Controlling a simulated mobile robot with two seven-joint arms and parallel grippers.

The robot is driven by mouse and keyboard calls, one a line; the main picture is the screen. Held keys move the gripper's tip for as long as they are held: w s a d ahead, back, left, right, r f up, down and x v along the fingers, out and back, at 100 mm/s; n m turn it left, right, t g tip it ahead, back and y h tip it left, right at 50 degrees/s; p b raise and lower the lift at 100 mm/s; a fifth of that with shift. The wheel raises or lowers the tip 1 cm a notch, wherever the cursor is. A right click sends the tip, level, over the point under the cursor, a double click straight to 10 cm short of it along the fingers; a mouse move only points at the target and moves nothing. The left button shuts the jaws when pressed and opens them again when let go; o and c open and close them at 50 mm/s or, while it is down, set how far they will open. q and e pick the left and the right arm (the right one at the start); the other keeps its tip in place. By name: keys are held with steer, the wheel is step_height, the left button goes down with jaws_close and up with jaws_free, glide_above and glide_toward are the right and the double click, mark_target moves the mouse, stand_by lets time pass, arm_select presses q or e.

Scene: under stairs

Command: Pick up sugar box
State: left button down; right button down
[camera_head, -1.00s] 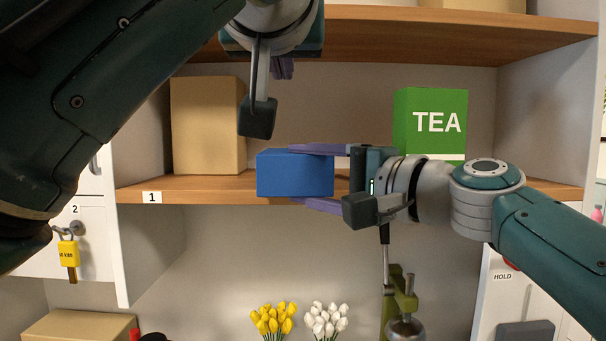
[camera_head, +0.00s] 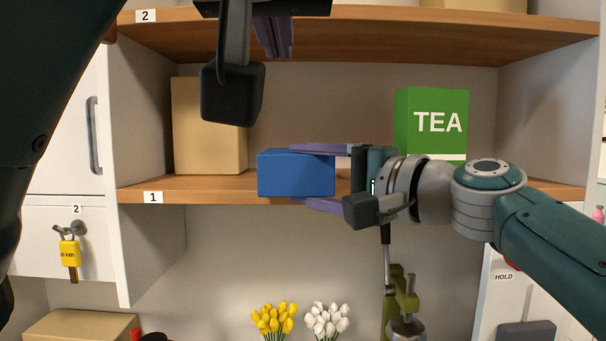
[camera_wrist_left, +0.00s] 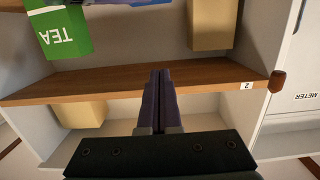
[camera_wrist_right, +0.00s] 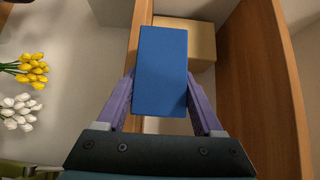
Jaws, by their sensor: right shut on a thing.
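A plain blue box (camera_head: 290,174), with no label that I can read, is at the front edge of the shelf marked 1. My right gripper (camera_head: 322,178) is shut on it, one finger above and one below in the head view. In the right wrist view the blue box (camera_wrist_right: 161,70) sits between the two purple fingers (camera_wrist_right: 160,105). My left gripper (camera_head: 275,38) is up near the shelf marked 2; its fingers are together and empty, as the left wrist view shows (camera_wrist_left: 159,100).
A tan box (camera_head: 208,125) and a green TEA box (camera_head: 430,122) stand on shelf 1 (camera_head: 228,188). Shelf 2 (camera_head: 400,42) is above. Yellow flowers (camera_head: 273,320) and white flowers (camera_head: 326,320) are below. A yellow padlock (camera_head: 69,253) hangs on the left door.

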arm_select(q)
steer(key=s+a+f+g, duration=0.3)
steer(key=a+f, duration=0.1)
steer(key=f, duration=0.8)
steer(key=s+a+f+g, duration=0.3)
steer(key=a+f+g, duration=0.1)
steer(key=f, duration=0.7)
steer(key=s+a+f+m+g, duration=0.1)
steer(key=s+a+f+g, duration=0.2)
steer(key=s+f, duration=0.4)
steer(key=s+a+f+m+g, duration=0.1)
steer(key=s+a+f+g, duration=0.2)
steer(key=s, duration=1.1)
step_height(320, 180, down, 5)
steer(key=shift+a+r, duration=0.1)
steer(key=shift+a, duration=0.9)
arm_select(e)
steer(key=shift+r, duration=0.15)
